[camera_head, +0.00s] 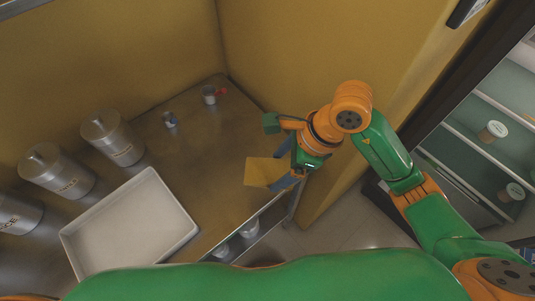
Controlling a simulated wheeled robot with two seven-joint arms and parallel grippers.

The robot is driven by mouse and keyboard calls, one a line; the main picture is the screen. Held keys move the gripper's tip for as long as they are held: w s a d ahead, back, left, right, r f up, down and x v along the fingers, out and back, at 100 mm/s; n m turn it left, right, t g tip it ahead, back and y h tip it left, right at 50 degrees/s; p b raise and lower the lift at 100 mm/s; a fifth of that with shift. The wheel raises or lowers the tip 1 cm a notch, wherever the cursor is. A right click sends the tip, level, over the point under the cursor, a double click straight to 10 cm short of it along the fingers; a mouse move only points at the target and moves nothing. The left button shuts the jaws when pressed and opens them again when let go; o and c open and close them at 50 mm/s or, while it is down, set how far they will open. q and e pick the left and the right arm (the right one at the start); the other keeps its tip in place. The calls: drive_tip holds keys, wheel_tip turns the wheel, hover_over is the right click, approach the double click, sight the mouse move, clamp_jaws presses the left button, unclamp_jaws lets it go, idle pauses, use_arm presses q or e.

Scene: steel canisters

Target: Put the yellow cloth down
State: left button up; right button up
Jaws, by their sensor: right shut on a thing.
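The yellow cloth (260,172) shows as a flat yellow piece at the right end of the steel counter (218,150). My right gripper (284,172) reaches in from the right and is shut on the cloth's right side. Its fingers partly cover that side. I cannot tell whether the cloth touches the counter or hangs just above it. My left gripper is not in view.
Several steel canisters (112,138) stand along the left of the counter. A white tray (130,225) lies in front of them. Two small cups (209,95) stand near the back wall. The counter's middle is clear. An open shelf unit (495,150) stands at right.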

sight(274, 158)
drive_tip(key=w, duration=0.2)
drive_tip(key=w+a+f, duration=0.1)
drive_tip(key=shift+p, duration=0.3)
drive_tip(key=w+f, duration=0.1)
drive_tip(key=f, duration=0.1)
drive_tip(key=w+a+f, duration=0.1)
drive_tip(key=w+f, duration=0.3)
drive_tip(key=shift+a, duration=0.25)
wheel_tip(274, 158, down, 3)
drive_tip(key=shift+w+r+p, duration=0.1)
drive_tip(key=shift+p, duration=0.45)
drive_tip(key=shift+f, duration=0.5)
drive_tip(key=o, duration=1.3)
drive_tip(key=shift+r, duration=0.3)
drive_tip(key=v, duration=1.1)
drive_tip(key=shift+d+r+b, duration=0.15)
drive_tip(key=shift+r+b, duration=0.2)
